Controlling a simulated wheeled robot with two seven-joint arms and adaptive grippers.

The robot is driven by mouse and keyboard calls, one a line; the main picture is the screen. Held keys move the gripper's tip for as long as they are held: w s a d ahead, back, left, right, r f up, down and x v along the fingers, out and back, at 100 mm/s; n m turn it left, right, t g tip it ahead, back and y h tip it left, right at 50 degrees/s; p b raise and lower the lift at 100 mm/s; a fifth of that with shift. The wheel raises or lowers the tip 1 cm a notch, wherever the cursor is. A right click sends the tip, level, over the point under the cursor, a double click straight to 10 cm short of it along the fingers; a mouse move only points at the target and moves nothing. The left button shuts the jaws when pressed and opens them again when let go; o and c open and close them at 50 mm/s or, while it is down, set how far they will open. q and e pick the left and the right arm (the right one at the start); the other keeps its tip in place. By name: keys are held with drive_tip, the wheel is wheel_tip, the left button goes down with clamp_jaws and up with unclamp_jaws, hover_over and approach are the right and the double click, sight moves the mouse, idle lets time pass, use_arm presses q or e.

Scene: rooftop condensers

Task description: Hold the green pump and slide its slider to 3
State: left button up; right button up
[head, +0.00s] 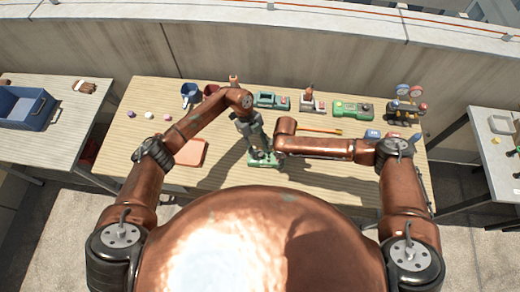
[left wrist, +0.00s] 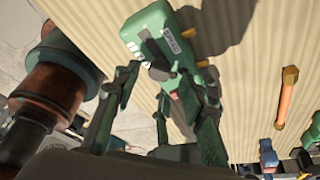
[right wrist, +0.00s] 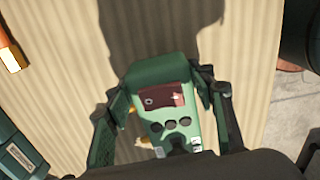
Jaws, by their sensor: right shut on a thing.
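The green pump (head: 263,160) is near the table's front edge, partly hidden under my arms. My right gripper (right wrist: 163,90) has a finger on each side of its green body (right wrist: 150,80) and is shut on it. The pump's dark red panel (right wrist: 165,97), several dark round spots and white labels face the right wrist camera. In the head view the right gripper is hidden.
A red-and-green row of devices, including a green meter (head: 352,110) and a gauge set (head: 407,100), stands along the table's back. A blue mug (head: 190,93) is back left. An orange tray (head: 190,152) lies left of the pump. An orange-handled tool (left wrist: 287,97) lies nearby.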

use_arm(q)
drive_tip(key=v, duration=1.1)
drive_tip(key=shift+f, duration=0.1)
use_arm(e)
drive_tip(key=o, duration=1.8)
drive_tip(key=shift+o, duration=0.5)
drive_tip(key=o, duration=0.3)
drive_tip(key=shift+o, duration=0.2)
wheel_tip(320, 180, up, 9)
drive_tip(key=p, duration=0.9)
drive_tip(key=shift+r+p, duration=0.1)
drive_tip(key=shift+p, duration=0.2)
use_arm(q)
wheel_tip(320, 180, up, 10)
